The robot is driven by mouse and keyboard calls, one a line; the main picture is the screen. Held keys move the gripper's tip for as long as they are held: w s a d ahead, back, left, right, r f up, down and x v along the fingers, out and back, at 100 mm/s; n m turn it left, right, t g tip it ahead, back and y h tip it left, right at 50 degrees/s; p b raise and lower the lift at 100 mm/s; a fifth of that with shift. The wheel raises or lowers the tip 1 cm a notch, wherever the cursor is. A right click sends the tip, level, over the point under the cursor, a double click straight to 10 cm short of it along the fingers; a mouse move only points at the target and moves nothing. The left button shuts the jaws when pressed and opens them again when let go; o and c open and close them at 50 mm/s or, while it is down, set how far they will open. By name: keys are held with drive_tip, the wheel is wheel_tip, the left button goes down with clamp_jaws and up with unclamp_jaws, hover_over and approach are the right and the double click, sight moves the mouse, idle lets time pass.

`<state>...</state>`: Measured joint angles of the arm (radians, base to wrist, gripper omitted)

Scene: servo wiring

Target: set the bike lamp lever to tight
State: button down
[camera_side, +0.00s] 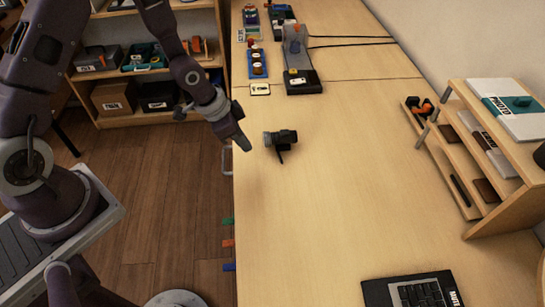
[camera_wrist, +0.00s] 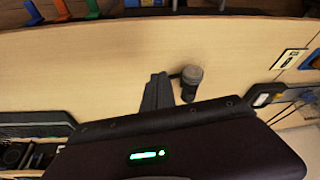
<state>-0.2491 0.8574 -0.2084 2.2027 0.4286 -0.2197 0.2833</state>
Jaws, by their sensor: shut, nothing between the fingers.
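The bike lamp (camera_side: 281,138) is a small dark cylinder with a grey ringed end, lying on the table near its left edge. A short black lever or clamp part (camera_side: 281,154) sticks out from it toward the front. The lever's exact setting cannot be told.
A grey stand on a black base (camera_side: 301,85) with cables and a blue strip of round parts (camera_side: 257,62) stand at the back. A wooden shelf unit (camera_side: 500,150) is at right, a laptop-like keypad (camera_side: 415,291) at front. The table around the lamp is clear.

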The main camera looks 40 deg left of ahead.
sight(277, 164)
drive_tip(key=x, duration=0.9)
drive_tip(key=shift+f, duration=0.2)
drive_tip(key=w, duration=0.1)
drive_tip(key=w+d, duration=0.2)
drive_tip(key=shift+f, duration=0.25)
drive_tip(key=shift+w+d, duration=0.2)
drive_tip(key=shift+w, duration=0.15)
